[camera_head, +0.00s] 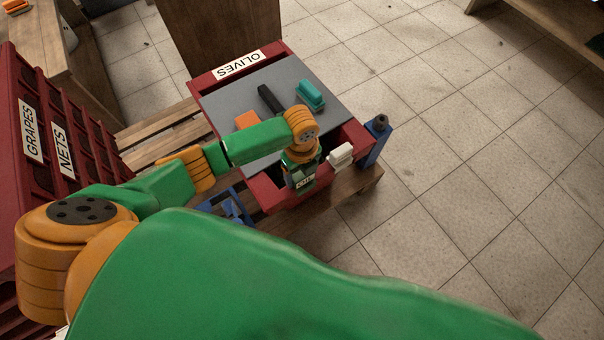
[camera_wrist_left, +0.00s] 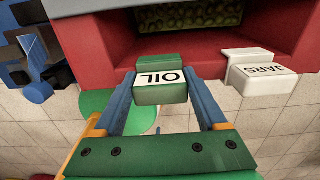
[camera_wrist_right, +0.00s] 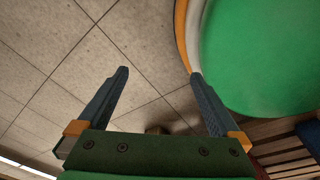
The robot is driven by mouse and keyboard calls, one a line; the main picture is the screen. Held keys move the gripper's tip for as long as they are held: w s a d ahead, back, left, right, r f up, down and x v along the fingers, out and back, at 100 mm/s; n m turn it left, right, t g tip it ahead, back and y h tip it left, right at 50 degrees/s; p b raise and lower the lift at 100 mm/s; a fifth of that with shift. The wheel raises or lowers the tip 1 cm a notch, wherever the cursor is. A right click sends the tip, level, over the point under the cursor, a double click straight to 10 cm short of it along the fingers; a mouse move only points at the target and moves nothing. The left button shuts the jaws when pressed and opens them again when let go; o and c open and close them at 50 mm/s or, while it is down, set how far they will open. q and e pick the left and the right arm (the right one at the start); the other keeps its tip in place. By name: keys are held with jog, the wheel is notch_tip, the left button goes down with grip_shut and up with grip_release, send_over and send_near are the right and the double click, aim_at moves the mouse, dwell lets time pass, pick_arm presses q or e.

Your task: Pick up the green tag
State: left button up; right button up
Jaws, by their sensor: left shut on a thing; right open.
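The green tag (camera_wrist_left: 161,96) has a white label reading OIL. In the left wrist view it sits between the two fingertips of my left gripper (camera_wrist_left: 162,88), which is shut on it. Behind it is the red front of the olives crate (camera_wrist_left: 115,42); whether the tag touches the crate I cannot tell. In the head view the tag (camera_head: 305,184) shows just below my left gripper (camera_head: 302,172), at the crate's near side. My right gripper (camera_wrist_right: 158,74) is open and empty above the tiled floor.
A white tag reading JARS (camera_wrist_left: 262,78) is at the crate front, right of the green one. An orange block (camera_head: 247,120), a black bar (camera_head: 270,98) and a teal item (camera_head: 310,95) lie on the crate's grey top (camera_head: 243,97). A red rack (camera_head: 22,85) stands left. Floor right is clear.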

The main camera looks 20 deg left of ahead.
pick_arm(q)
jog(key=r+p, duration=0.1)
jog(key=r, duration=0.1)
jog(key=d+r+p, duration=0.1)
jog(key=r, duration=0.2)
jog(key=shift+s+d, duration=0.1)
jog(key=shift+s, duration=0.1)
jog(key=s+d+r+p, duration=0.1)
jog(key=s+d+r, duration=0.1)
jog(key=d+r, duration=0.2)
jog(key=s+d+r+p, duration=0.2)
jog(key=s+d+r, duration=0.1)
jog(key=d, duration=0.4)
jog(key=shift+s+d+r, duration=0.25)
jog(key=shift+s+r, duration=0.1)
jog(key=shift+r, duration=0.15)
pick_arm(e)
jog(key=shift+g, duration=0.3)
jog(key=r, duration=0.1)
jog(key=s+a+r, duration=0.1)
jog(key=r, duration=0.1)
jog(key=s+a+r, duration=0.1)
jog(key=r, duration=0.1)
